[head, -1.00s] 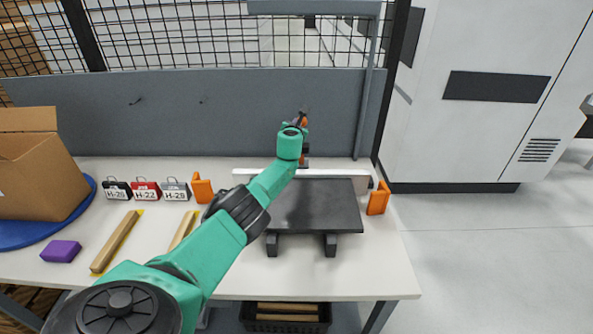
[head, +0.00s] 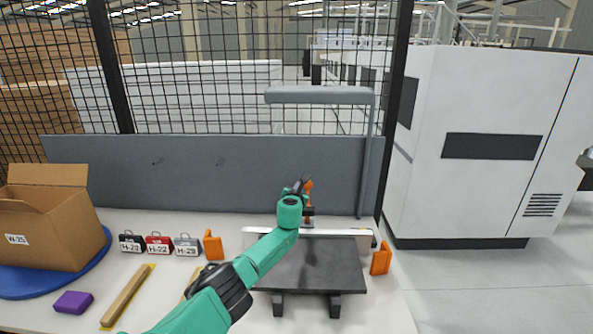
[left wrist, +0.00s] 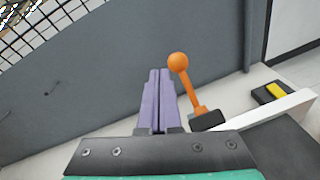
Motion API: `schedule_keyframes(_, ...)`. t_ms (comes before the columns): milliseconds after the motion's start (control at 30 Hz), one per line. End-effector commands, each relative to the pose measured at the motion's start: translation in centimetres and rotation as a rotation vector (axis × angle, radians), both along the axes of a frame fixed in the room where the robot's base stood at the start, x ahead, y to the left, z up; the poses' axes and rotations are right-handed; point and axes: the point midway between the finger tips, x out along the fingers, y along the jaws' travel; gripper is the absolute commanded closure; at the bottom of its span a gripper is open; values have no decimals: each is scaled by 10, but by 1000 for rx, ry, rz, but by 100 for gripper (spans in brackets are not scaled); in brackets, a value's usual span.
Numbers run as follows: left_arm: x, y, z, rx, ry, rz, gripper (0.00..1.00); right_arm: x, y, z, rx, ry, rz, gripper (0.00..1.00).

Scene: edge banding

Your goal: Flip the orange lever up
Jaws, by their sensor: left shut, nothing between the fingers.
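The orange lever (head: 309,188) stands at the back of the table, behind the white fence of the dark machine plate (head: 310,268). In the left wrist view the lever (left wrist: 188,85) rises from a dark base, with its round knob at the top, leaning a little left. My left gripper (head: 298,186) reaches over the plate to the lever. Its purple fingers (left wrist: 160,75) are shut and empty, just left of the lever's shaft and knob. I cannot tell whether they touch it. My right gripper is not in view.
Orange blocks (head: 212,246) (head: 381,259) stand at both ends of the fence. A grey panel (head: 180,175) is behind the table. Labelled cases (head: 159,244), a cardboard box (head: 45,225), a wooden strip (head: 127,296) and a purple block (head: 73,302) lie left. A yellow-black piece (left wrist: 270,93) is right of the lever.

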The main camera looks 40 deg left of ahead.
Motion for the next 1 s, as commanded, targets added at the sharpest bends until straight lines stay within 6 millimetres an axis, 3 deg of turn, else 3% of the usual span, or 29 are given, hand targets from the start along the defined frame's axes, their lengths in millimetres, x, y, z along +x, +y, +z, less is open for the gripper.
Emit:
schedule_keyframes(33, -5, -3, 19, 0, 2, -3, 100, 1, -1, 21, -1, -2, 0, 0)
schedule_keyframes(67, -8, -4, 21, 1, 4, -3, 100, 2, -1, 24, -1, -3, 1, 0)
schedule_keyframes(133, -12, -4, 21, 3, -5, 2, 100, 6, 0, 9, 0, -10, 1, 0)
schedule_keyframes(367, -25, -12, 48, 2, 2, 0, 100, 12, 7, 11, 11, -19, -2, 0)
schedule_keyframes(1000, -27, -15, 51, -5, 4, -1, 100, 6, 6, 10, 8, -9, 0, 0)
